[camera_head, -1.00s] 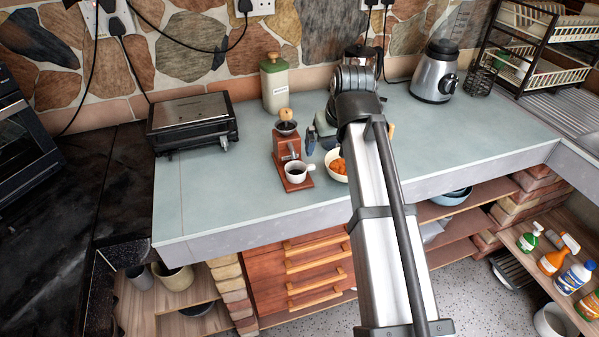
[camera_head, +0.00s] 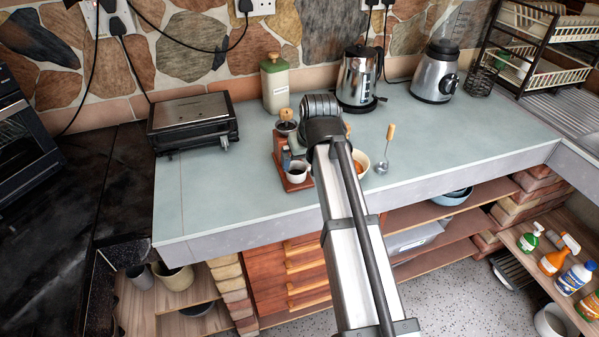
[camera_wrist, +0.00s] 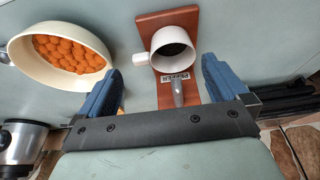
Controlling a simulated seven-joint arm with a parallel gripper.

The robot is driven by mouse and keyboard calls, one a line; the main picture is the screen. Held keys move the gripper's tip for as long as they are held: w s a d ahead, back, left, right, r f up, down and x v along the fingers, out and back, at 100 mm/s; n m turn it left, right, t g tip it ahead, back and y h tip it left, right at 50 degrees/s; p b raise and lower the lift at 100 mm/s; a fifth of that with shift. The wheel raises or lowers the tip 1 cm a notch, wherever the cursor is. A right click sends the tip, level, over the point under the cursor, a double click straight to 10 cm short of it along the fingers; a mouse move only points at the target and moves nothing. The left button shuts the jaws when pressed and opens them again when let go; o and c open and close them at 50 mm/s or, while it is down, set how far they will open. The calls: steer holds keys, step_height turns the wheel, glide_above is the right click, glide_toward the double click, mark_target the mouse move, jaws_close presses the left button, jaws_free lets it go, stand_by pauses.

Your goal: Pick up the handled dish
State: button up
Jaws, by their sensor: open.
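A small white cup with a side handle (camera_head: 297,170) stands upright on the front of the wooden base of a coffee grinder (camera_head: 286,133). In the wrist view the cup (camera_wrist: 158,50) is dark inside, and its handle points left. My gripper (camera_wrist: 163,85) is open, with its blue fingers spread wide. The cup lies ahead of the fingertips, roughly in line with the gap, and no finger visibly touches it. In the head view my arm hides most of the gripper; part of a finger shows by the grinder.
A cream bowl of orange balls (camera_wrist: 50,72) stands close to the left finger in the wrist view. The counter front-left is clear.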

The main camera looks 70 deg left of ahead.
mark_target(300, 172)
steer(key=shift+x, duration=2.75)
steer(key=shift+s+a+r, duration=0.1)
steer(key=shift+s+a, duration=0.05)
steer(key=shift+c, duration=0.4)
steer(key=c, duration=0.8)
